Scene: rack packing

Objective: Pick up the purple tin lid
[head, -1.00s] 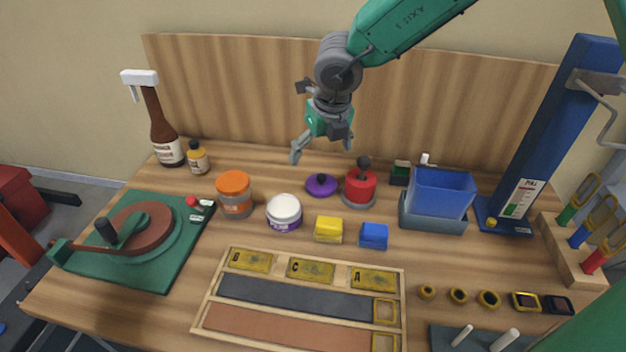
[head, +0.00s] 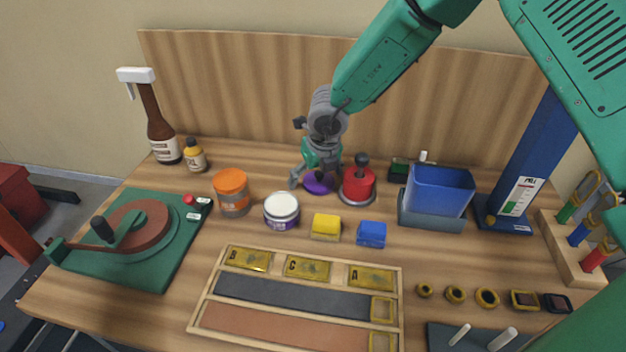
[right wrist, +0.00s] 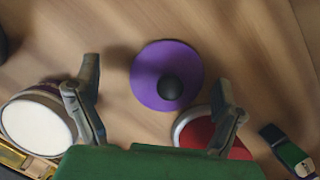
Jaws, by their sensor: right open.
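The purple tin lid (head: 318,185) lies flat on the wooden table, between the white-topped jar and the red tin. In the right wrist view the purple lid (right wrist: 150,80) shows as a disc with a dark round knob. My right gripper (head: 318,178) is just above the lid and partly covers it in the head view. In the right wrist view the right gripper (right wrist: 158,92) is open and empty, its fingers on either side of the lid's lower edge. I cannot tell how high it is above the lid. My left gripper is not in view.
The red tin (head: 358,187) with a black knob stands close to the lid's right. The white-topped jar (head: 281,212) stands at its front left. Yellow (head: 326,227) and blue (head: 371,234) blocks lie in front. A wooden panel (head: 240,95) closes off the back.

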